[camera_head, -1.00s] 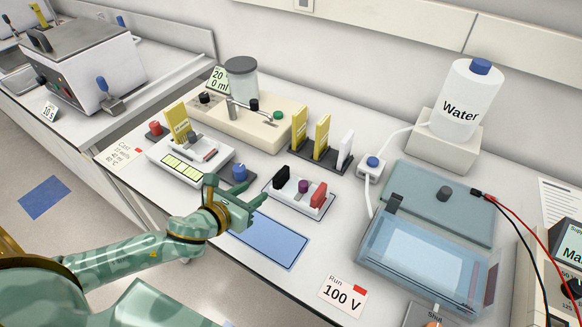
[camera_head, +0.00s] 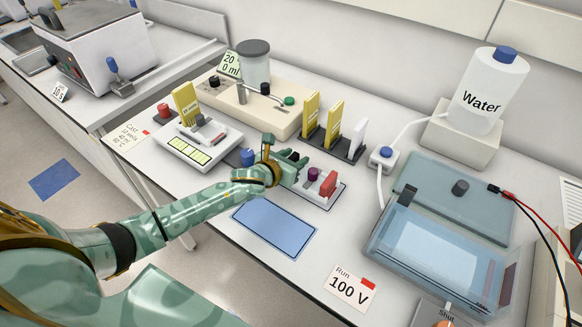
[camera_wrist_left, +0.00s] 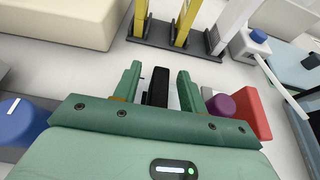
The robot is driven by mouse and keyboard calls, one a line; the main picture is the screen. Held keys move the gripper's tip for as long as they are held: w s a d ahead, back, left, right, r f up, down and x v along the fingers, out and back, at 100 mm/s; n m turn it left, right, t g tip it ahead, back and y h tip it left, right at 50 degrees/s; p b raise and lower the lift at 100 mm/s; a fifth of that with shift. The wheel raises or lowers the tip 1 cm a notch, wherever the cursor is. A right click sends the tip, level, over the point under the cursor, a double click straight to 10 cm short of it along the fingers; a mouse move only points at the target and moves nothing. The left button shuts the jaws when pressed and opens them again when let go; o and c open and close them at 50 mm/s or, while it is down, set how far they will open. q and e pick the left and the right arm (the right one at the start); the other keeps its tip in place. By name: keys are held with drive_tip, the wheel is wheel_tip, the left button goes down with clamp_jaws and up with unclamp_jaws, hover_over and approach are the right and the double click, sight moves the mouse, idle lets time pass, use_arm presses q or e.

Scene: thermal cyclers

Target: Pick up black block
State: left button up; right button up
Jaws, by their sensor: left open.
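The black block (camera_wrist_left: 157,86) stands upright between the two open fingers of my left gripper (camera_wrist_left: 157,88) in the left wrist view. Gaps show between the block and both fingers. In the head view the left gripper (camera_head: 287,165) is over the left end of a small white tray (camera_head: 322,203) and hides most of the black block (camera_head: 296,155). A purple knob-like piece (camera_head: 313,174) and a red block (camera_head: 328,184) sit on the same tray, right of the gripper.
A blue knob (camera_head: 248,157) is just left of the gripper. A black rack (camera_head: 345,150) with yellow and white upright pieces stands behind. A blue mat (camera_head: 273,228) lies in front. The gel box (camera_head: 425,250) and water bottle (camera_head: 488,90) are at right.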

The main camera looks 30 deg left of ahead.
use_arm(q)
drive_tip(key=shift+w+f, duration=0.1)
drive_tip(key=shift+w, duration=0.1)
drive_tip(key=shift+s, duration=0.1)
clamp_jaws()
